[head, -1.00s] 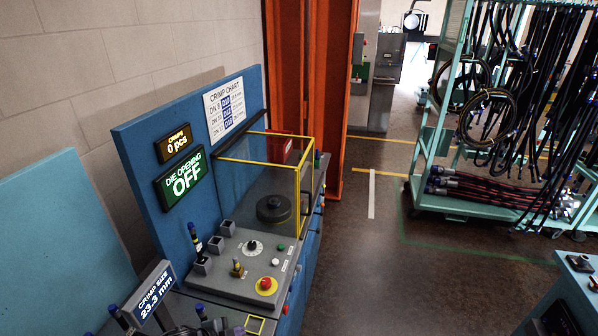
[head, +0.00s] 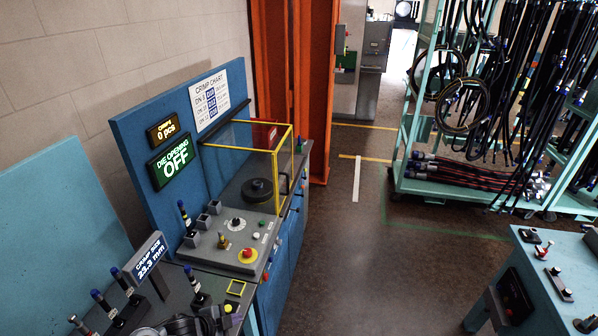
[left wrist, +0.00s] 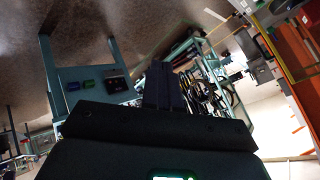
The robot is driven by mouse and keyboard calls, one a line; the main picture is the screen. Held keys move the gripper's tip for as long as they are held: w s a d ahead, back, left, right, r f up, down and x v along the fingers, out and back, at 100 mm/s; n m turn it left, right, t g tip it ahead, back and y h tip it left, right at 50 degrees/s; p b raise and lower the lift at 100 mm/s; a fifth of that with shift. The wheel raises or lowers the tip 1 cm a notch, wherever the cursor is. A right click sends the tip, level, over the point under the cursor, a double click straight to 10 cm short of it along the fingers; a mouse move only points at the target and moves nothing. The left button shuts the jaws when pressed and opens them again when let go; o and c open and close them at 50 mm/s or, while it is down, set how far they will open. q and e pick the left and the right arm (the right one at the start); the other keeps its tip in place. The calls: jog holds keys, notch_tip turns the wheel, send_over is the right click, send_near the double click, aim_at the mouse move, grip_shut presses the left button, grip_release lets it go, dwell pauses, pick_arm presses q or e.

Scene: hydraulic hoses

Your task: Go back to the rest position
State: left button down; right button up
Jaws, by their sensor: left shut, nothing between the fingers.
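My left gripper (head: 212,319) shows in part at the bottom edge of the head view, dark against the grey bench top. In the left wrist view its dark fingers (left wrist: 165,86) are together with nothing between them. They point out over open floor, with a teal table beyond. My right gripper does not show in either view.
The blue crimping machine (head: 143,120) stands on the left, with a yellow-framed guard and a control panel (head: 228,243). A crimp size sign (head: 147,257) and several blue-capped posts stand near the left gripper. A teal hose rack (head: 410,150) and teal table (head: 560,262) stand right. The middle floor is clear.

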pick_arm(q)
jog(key=s+d+f+g+b, duration=0.2)
jog(key=s+d+f+b, duration=0.15)
jog(key=s+f, duration=0.85)
jog(key=s+d+f+n+b, duration=0.2)
jog(key=s+d+f, duration=0.1)
jog(key=s, duration=0.3)
jog(key=s+d+f+n+b, duration=0.2)
jog(key=s+d+n, duration=0.1)
jog(key=s, duration=0.3)
jog(key=s+a+r+n+g+y+b, duration=0.1)
jog(key=s+a+r+n+y, duration=0.25)
jog(key=a+r+n, duration=0.2)
jog(key=s+a+r+n+y+b, duration=0.2)
jog(key=s+a+r+n, duration=0.2)
jog(key=a+r, duration=0.25)
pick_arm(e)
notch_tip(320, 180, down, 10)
pick_arm(q)
notch_tip(320, 180, up, 13)
jog(key=s+a+p, duration=0.1)
jog(key=p, duration=1.3)
jog(key=shift+g, duration=0.4)
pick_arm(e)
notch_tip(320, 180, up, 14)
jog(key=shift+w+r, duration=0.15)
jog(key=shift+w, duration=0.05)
